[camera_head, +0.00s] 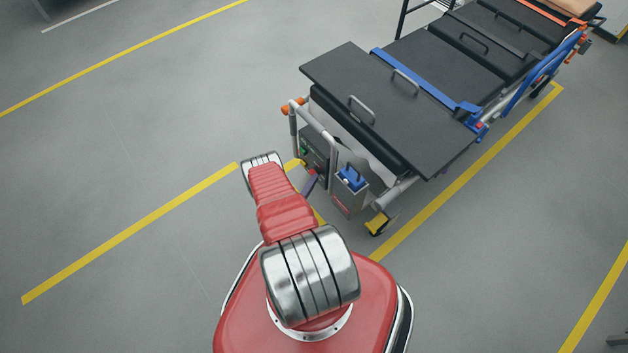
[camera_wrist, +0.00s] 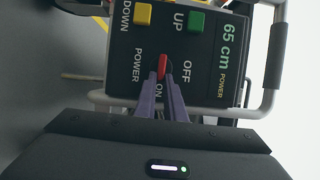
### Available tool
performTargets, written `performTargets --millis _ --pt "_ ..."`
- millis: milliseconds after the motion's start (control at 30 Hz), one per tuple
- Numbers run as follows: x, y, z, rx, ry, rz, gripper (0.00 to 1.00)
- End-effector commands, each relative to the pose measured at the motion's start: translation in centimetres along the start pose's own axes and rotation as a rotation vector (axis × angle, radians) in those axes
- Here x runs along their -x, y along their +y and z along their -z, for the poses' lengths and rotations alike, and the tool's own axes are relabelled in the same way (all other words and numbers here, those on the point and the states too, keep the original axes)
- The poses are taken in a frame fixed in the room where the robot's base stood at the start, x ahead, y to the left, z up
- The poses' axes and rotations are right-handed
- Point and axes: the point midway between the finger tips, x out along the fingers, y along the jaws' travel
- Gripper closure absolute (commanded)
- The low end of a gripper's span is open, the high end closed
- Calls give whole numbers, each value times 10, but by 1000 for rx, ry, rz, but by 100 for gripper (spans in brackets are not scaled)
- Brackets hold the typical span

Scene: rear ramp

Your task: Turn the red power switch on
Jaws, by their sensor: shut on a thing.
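The black control panel (camera_wrist: 210,60) fills the upper middle of the wrist view, its lettering turned sideways. The red power switch (camera_wrist: 162,65) sits on it between the POWER, OFF and ON labels. My gripper (camera_wrist: 162,76) has its two purple fingers closed on the switch from below in the picture, and the fingertips cover part of it. Which setting the switch is in I cannot tell.
A yellow DOWN button (camera_wrist: 142,14) and a green UP button (camera_wrist: 196,23) lie close to the switch. A grey metal tube (camera_wrist: 271,80) frames the panel. The wheeled bed (camera_head: 390,100) stands at right, with a grey box (camera_head: 347,192) at its end. Open floor lies left.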

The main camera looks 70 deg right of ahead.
Motion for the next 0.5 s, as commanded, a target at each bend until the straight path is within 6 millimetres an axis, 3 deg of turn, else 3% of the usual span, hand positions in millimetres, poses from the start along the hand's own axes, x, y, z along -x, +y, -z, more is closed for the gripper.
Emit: performTargets --millis 33,200,233,500 --pt "4 5 7 9 8 -12 100" --pt "4 5 8 10 9 -13 100" --pt "4 5 8 10 9 -13 90" --pt "2 3 4 6 5 -7 72"
